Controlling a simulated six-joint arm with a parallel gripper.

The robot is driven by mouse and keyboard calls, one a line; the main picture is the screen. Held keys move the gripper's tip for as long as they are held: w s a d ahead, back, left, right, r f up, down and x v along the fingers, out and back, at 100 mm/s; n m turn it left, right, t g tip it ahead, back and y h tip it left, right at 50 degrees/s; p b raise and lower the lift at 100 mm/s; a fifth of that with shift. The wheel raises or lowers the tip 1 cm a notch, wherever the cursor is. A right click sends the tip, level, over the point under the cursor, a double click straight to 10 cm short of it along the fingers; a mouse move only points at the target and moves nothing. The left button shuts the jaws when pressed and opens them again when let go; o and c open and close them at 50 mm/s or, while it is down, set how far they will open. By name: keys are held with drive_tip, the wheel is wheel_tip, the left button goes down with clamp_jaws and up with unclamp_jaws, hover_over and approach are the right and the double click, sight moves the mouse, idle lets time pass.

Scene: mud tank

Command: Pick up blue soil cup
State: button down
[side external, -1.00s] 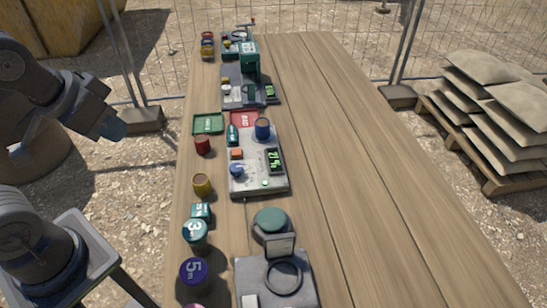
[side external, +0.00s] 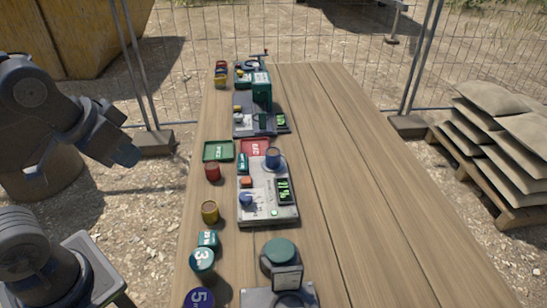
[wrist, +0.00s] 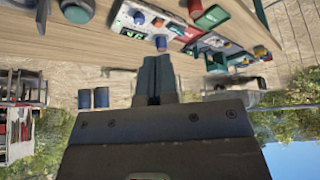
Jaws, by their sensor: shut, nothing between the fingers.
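The blue cup (side external: 273,158) stands upright at the far right corner of the grey tester plate (side external: 268,211), in the middle of the table's left half. It also shows small in the wrist view (wrist: 161,44), just beyond my fingertips in the picture. My gripper (side external: 127,154) hangs in the air left of the table, well apart from the cup. In the wrist view my gripper's fingers (wrist: 157,58) are shut together with nothing between them.
Green (side external: 219,151) and red (side external: 253,147) trays lie beside the cup, with a teal bottle (side external: 243,163) close by. A red cup (side external: 212,172) and yellow cup (side external: 210,211) stand along the left edge. The table's right side is clear.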

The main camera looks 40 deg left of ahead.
drive_tip(key=c, duration=1.8)
unclamp_jaws()
drive_tip(key=o, duration=1.3)
drive_tip(key=shift+r, duration=0.1)
drive_tip(key=n+g+y, duration=0.3)
drive_tip(key=n+y, duration=0.1)
drive_tip(key=n, duration=0.8)
hover_over(273, 154)
drive_tip(key=s+d, duration=0.2)
drive_tip(key=d, duration=0.3)
wheel_tip(273, 154, down, 8)
drive_tip(key=f, duration=0.1)
drive_tip(key=x, duration=0.8)
drive_tip(key=a+x, duration=0.1)
drive_tip(key=x, duration=0.4)
drive_tip(key=shift+s+r, duration=0.1)
drive_tip(key=shift+s, duration=0.25)
